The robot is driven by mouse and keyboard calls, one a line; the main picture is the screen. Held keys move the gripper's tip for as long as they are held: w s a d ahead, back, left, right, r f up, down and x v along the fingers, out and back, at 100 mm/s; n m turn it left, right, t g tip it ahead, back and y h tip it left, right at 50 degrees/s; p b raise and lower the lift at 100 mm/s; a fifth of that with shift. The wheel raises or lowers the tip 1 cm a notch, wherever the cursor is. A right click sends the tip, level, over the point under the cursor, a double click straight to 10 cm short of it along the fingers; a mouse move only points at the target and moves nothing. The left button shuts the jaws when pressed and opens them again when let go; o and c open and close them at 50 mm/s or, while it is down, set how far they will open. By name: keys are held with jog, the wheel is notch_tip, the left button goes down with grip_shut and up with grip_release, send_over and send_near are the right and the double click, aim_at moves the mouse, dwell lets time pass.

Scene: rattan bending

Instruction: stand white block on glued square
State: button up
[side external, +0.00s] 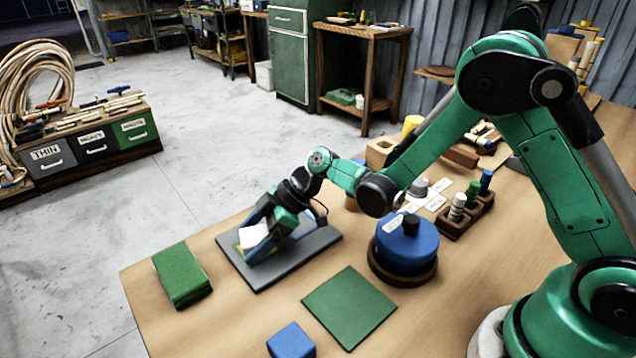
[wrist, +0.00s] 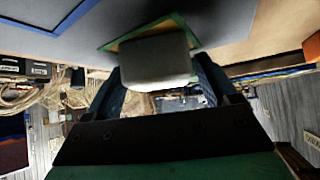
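The white block (side external: 254,236) is between the fingers of my gripper (side external: 260,240), over the grey board (side external: 315,243). In the wrist view the white block (wrist: 155,62) sits between the two dark blue fingers of my gripper (wrist: 158,80), which appear to meet its sides. Behind it is a square with a green edge and a yellowish face (wrist: 178,20), partly hidden by the block. The block overlaps this square; whether it touches the square or hovers just off it I cannot tell.
A green block (side external: 182,275) stands left of the board. A green flat square (side external: 349,306) and a blue cube (side external: 291,341) are in front. A blue round container (side external: 407,245) stands right of the board. A rack with colored pegs (side external: 466,213) is farther right.

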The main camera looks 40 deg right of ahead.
jog(key=shift+o, duration=0.2)
jog(key=shift+r, duration=0.2)
jog(key=v, duration=1.2)
jog(key=s+d+r+m+t+h, duration=0.1)
jog(key=s+d+m+h, duration=0.1)
jog(key=s+m, duration=0.1)
jog(key=s+d+r+m+t+h, duration=0.1)
jog(key=s+d+m+h, duration=0.1)
jog(key=m, duration=0.4)
jog(key=s+d+r+m+t+h, duration=0.1)
jog(key=s+d+m+h, duration=0.1)
jog(key=s+m+h, duration=0.2)
jog(key=shift+s+d+r+t, duration=0.2)
jog(key=shift+s+d+t, duration=0.1)
jog(key=shift+s+d, duration=0.1)
